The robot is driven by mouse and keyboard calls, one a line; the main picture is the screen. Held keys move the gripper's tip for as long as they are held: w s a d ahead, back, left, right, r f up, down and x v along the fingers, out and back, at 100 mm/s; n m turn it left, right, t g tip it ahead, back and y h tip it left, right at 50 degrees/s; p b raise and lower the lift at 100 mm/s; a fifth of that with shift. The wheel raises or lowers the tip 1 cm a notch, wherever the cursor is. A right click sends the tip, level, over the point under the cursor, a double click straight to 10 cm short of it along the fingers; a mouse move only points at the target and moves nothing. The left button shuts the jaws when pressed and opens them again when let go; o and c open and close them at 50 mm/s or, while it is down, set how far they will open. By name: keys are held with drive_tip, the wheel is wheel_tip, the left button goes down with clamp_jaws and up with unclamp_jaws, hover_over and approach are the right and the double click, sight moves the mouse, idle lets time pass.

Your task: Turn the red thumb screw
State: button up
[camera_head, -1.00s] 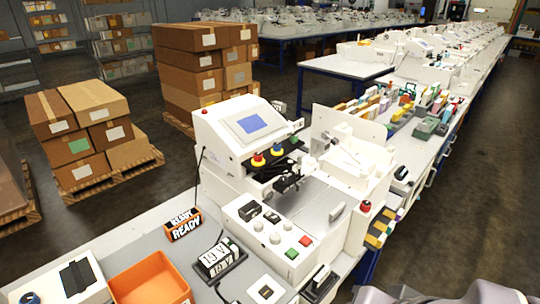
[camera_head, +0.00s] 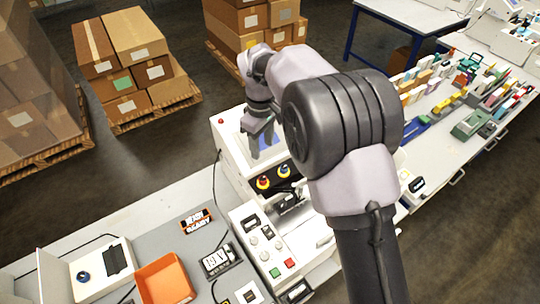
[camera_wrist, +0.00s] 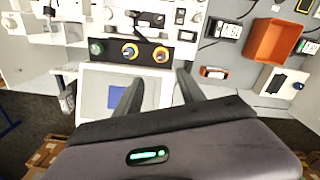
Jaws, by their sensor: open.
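The red thumb screw (camera_head: 263,182) is a red knob on a yellow ring, on the dark strip at the front of the white plotter (camera_head: 228,150). A matching blue knob (camera_head: 284,170) sits to its right in the head view. In the wrist view the red screw (camera_wrist: 161,54) is just beyond the fingertips, with the blue knob (camera_wrist: 130,51) to its left. My gripper (camera_head: 260,146) is open and empty, with its fingers over the plotter's blue screen. Its two dark fingers (camera_wrist: 160,78) are well apart in the wrist view and touch nothing that I can see.
A control panel (camera_head: 248,222) with knobs and green and red buttons lies in front of the plotter. My arm hides much of the plotter's right side in the head view.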

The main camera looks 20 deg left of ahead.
sight(263, 178)
drive_tip(key=f, duration=1.4)
drive_tip(key=shift+s+a+f, duration=0.1)
drive_tip(key=shift+s+f, duration=0.1)
drive_tip(key=shift+f, duration=0.15)
drive_tip(key=shift+w+f, duration=0.1)
drive_tip(key=shift+f, duration=0.25)
clamp_jaws()
